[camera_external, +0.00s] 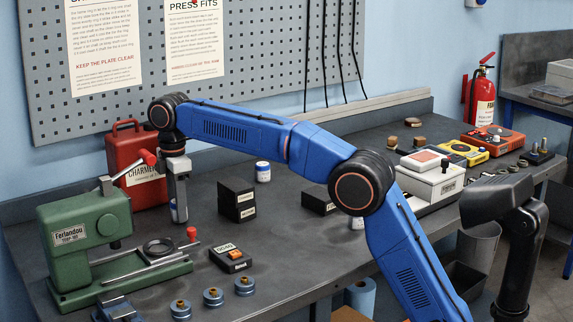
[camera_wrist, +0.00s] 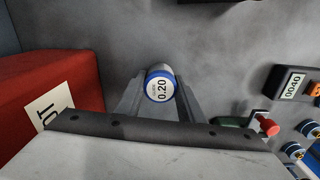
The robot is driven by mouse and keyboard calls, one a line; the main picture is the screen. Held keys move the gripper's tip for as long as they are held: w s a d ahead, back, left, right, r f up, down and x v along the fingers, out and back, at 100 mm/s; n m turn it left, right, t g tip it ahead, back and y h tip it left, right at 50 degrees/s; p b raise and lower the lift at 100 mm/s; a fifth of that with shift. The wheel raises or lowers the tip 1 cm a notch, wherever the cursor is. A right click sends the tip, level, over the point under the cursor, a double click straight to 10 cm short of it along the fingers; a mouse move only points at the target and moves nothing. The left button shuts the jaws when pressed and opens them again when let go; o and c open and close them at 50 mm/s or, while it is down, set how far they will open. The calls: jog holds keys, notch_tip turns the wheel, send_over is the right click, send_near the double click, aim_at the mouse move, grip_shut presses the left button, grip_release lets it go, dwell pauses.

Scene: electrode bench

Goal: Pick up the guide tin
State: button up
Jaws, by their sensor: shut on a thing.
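A small tin (camera_wrist: 160,86) with a white top reading 0.20 and a blue rim sits between my two fingers in the wrist view. My gripper (camera_wrist: 158,92) is shut on this tin. In the external view my gripper (camera_external: 179,213) points down beside the red case, and a little of the tin (camera_external: 174,211) shows at the fingertips. I cannot tell whether the tin touches the bench. Any smaller wording on its label is too small to read.
A red case (camera_external: 133,150) stands close by on the left. A green press (camera_external: 80,235) with a long lever is in front. Black blocks (camera_external: 237,202), a black box with an orange switch (camera_external: 231,259) and another blue-lidded tin (camera_external: 263,171) stand to the right. Several blue-based pieces (camera_external: 213,297) line the front.

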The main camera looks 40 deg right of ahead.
jog(key=shift+r, duration=1.7)
jog(key=s+d, duration=0.3)
jog(key=s, duration=0.6)
jog(key=s+d, duration=0.3)
jog(key=s, duration=0.7)
jog(key=s+d, duration=0.3)
jog(key=s, duration=0.7)
jog(key=shift+s+d+r, duration=0.1)
jog(key=shift+s+d, duration=0.1)
jog(key=shift+s, duration=0.4)
notch_tip(320, 180, up, 12)
jog(key=w+d+f, duration=0.1)
jog(key=w+d, duration=0.8)
jog(key=w, duration=0.4)
jog(key=w+d, duration=1)
jog(key=w, duration=0.3)
jog(key=shift+m, duration=0.3)
jog(key=shift+w+a+f, duration=0.1)
jog(key=shift+a+f, duration=0.05)
jog(key=shift+f, duration=3.5)
jog(key=shift+a+f, duration=0.1)
jog(key=shift+f, duration=3.55)
jog(key=shift+f, duration=0.1)
